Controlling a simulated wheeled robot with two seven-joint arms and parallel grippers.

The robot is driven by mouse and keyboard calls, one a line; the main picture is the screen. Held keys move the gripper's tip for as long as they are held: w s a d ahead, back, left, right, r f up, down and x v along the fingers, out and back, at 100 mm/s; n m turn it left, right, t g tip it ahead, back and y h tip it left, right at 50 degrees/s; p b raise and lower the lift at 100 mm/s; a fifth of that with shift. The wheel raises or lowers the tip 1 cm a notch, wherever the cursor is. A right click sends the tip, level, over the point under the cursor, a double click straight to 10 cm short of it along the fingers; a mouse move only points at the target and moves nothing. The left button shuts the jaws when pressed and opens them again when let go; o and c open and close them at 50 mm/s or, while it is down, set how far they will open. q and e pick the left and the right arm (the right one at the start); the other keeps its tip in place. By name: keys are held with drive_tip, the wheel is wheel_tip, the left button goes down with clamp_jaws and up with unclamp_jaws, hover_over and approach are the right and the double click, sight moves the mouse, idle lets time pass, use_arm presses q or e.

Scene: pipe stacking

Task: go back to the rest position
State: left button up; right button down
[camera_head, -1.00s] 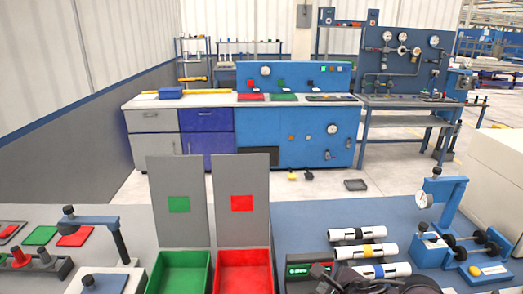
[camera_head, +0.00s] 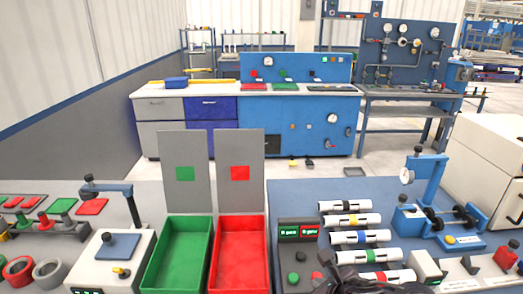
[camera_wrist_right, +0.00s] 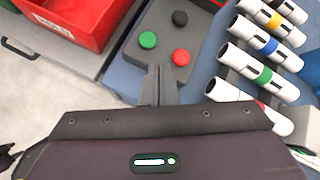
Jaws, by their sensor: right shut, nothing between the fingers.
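My right gripper (camera_wrist_right: 158,85) is shut and empty in the right wrist view, its fingers over the edge of a grey button box (camera_wrist_right: 165,45). In the head view the dark right gripper (camera_head: 345,278) shows at the bottom edge, partly cut off, next to the pipes. Several white pipes with coloured bands lie in a row on a rack. They include a yellow-banded pipe (camera_head: 351,220), a blue-banded pipe (camera_head: 360,237) and a green-banded pipe (camera_head: 366,255). My left gripper is not in view.
A green bin (camera_head: 178,255) and a red bin (camera_head: 238,255) stand left of the button box, with upright grey panels behind them. A blue gauge stand (camera_head: 433,195) is at right. A grey press-like fixture (camera_head: 115,255) is at left. Blue tabletop behind the pipes is clear.

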drive_tip(key=s+d+f+n+g+h, duration=0.1)
drive_tip(key=s+d+f+n+g, duration=0.2)
drive_tip(key=s+n, duration=0.9)
drive_tip(key=s+d+f+n+g+h, duration=0.1)
drive_tip(key=s+d+f+n+g, duration=0.4)
drive_tip(key=n, duration=1.3)
wheel_tip(320, 180, down, 26)
drive_tip(key=s+a+t, duration=0.1)
drive_tip(key=s+a, duration=0.1)
drive_tip(key=s, duration=0.1)
drive_tip(key=s+d+f, duration=0.2)
drive_tip(key=s+f, duration=0.8)
drive_tip(key=s+d+f+n+g, duration=0.1)
drive_tip(key=s+d+f, duration=0.1)
drive_tip(key=s+f, duration=0.8)
